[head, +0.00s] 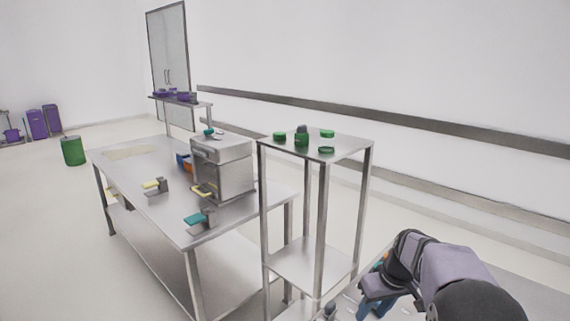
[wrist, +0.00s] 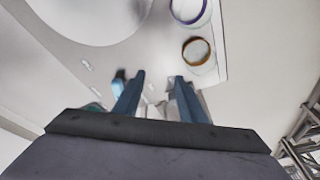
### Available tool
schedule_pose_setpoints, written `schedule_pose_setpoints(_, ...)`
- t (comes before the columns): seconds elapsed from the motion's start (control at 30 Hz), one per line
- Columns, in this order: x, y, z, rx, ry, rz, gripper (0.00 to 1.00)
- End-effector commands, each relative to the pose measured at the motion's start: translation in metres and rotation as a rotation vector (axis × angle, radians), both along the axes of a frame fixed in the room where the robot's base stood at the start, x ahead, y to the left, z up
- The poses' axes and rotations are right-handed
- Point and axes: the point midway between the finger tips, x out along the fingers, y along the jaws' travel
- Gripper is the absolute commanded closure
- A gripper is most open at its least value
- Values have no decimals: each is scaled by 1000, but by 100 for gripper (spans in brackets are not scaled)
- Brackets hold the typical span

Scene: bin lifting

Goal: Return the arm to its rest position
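My arm reaches in from the lower right of the head view, and my gripper (head: 372,288) is at its end, low and beside the tall metal stand. The wrist view shows my gripper (wrist: 158,82) with two blue fingers standing apart. It is open, and nothing is clearly held between the fingers. Something small and pale shows between the finger bases, too blurred to name. The fingers point over a light work surface (wrist: 105,62). Whether the fingertips touch anything cannot be told.
A tall metal stand (head: 345,146) with green containers (head: 301,139) stands close to my arm. A long metal table (head: 165,225) bears a box-shaped machine (head: 222,168). The wrist view shows a large round dish (wrist: 90,15), a purple-rimmed jar (wrist: 190,15) and an orange-rimmed jar (wrist: 197,52).

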Motion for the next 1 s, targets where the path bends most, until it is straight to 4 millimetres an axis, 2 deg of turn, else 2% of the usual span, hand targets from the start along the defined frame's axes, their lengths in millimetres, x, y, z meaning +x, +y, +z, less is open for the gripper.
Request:
schedule_pose_setpoints(0.03, -21, 14, 4, -1, 21, -15, 62)
schedule_pose_setpoints(0.1, -48, 29, 3, -5, 50, -46, 62)
schedule_pose_setpoints(0.3, -120, 59, -5, -17, 118, -113, 62)
schedule_pose_setpoints(0.47, -178, 74, -18, -35, 165, -160, 62)
schedule_pose_setpoints(0.6, -226, 78, -38, -60, 212, -193, 62)
schedule_pose_setpoints(0.7, -249, 78, -49, -77, 237, -207, 62)
schedule_pose_setpoints(0.8, -262, 77, -55, -88, 252, -216, 62)
schedule_pose_setpoints(1.0, -267, 77, -58, -93, 258, -221, 62)
